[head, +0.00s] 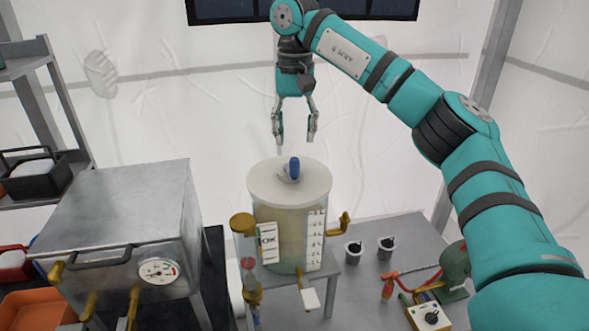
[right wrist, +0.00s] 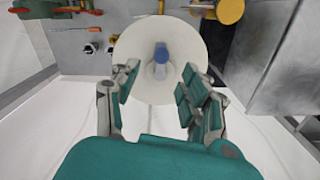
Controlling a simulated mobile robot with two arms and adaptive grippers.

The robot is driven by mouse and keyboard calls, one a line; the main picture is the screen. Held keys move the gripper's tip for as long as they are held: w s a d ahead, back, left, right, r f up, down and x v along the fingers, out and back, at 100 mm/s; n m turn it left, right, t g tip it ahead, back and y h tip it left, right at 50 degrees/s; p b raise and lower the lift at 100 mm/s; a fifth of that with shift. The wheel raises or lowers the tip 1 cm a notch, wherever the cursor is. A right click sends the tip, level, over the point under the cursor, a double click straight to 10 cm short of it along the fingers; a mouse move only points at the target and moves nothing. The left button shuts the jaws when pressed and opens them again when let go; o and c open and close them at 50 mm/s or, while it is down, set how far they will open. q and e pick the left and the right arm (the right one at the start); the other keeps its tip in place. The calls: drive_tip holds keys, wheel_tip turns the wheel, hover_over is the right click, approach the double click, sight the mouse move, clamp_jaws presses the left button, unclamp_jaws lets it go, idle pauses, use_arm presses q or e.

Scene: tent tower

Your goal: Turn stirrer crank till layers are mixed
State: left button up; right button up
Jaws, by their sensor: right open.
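The stirrer crank's blue handle (head: 294,168) stands up from the white round lid (head: 262,184) of a clear tank (head: 280,235) on a small stand. The liquid inside looks pale yellowish; I cannot make out separate layers clearly. My right gripper (head: 295,142) points down above the lid, open and empty, apart from the handle. In the right wrist view the blue handle (right wrist: 161,53) shows beyond and between the open fingers (right wrist: 157,75), over the white lid (right wrist: 135,40). My left gripper is not in view.
A metal box with a dial (head: 120,225) stands to the left. A brass pipe (head: 344,222) sticks out at the tank's right. Two small dark-topped cups (head: 354,250) and a white control box (head: 430,315) are on the grey table (head: 400,232). A shelf (head: 30,65) is at far left.

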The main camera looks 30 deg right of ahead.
sight(295, 159)
wheel_tip(295, 159, down, 7)
drive_tip(key=p, duration=0.2)
drive_tip(key=shift+a+f+p, duration=0.1)
drive_tip(key=shift+f+p, duration=0.1)
drive_tip(key=shift+p, duration=0.2)
drive_tip(key=shift+f, duration=0.7)
clamp_jaws()
